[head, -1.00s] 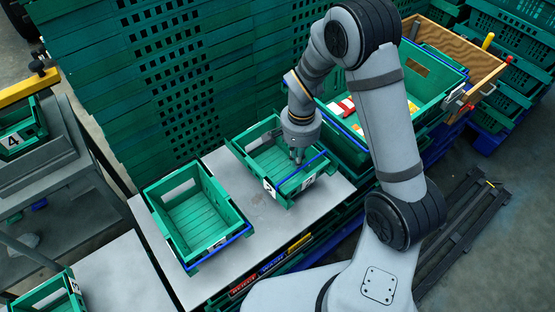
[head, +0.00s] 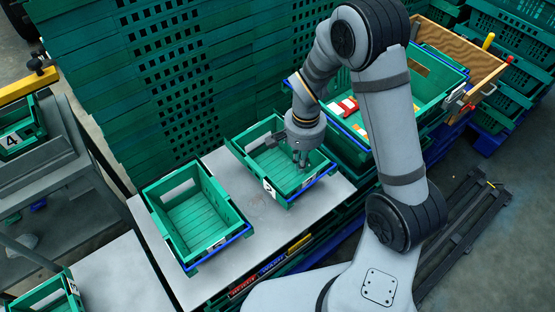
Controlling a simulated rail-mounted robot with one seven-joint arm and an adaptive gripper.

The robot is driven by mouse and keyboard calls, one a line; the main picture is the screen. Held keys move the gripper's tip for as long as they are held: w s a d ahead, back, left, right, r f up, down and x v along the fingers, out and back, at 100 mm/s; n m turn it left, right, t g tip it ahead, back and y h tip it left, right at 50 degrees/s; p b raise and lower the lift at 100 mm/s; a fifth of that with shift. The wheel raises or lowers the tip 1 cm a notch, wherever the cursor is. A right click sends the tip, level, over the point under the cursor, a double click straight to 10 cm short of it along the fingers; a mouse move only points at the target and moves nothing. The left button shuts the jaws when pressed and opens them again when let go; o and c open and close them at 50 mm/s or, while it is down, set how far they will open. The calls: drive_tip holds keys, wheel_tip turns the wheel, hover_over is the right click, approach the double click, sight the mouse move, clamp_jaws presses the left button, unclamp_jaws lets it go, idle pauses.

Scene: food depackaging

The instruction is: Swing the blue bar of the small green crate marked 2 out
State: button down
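The small green crate marked 2 (head: 252,153) stands on the grey table, its number label on the near left corner. Its blue bar (head: 318,184) runs along the outer side of the crate's near right end, below the rim. My gripper (head: 303,164) points down over the inside of this crate, close to the end with the bar. A gap shows between the fingertips and the bar. The fingers are small and partly merged in the head view, so their opening is unclear. My wrist hides part of the crate's far rim.
Another small green crate (head: 160,195) with a blue bar on its near end stands to the left on the table (head: 262,222). A larger green crate (head: 440,83) with packs stands behind my arm. Tall stacks of green crates (head: 120,100) rise behind.

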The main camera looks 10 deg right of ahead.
wheel_tip(320, 180, up, 8)
drive_tip(key=p, duration=0.6)
drive_tip(key=shift+w+a, duration=0.25)
drive_tip(key=shift+w, duration=0.2)
wheel_tip(320, 180, down, 8)
drive_tip(key=b, duration=0.5)
drive_tip(key=shift+s+b, duration=0.25)
drive_tip(key=shift+b, duration=0.15)
drive_tip(key=shift+d, duration=0.1)
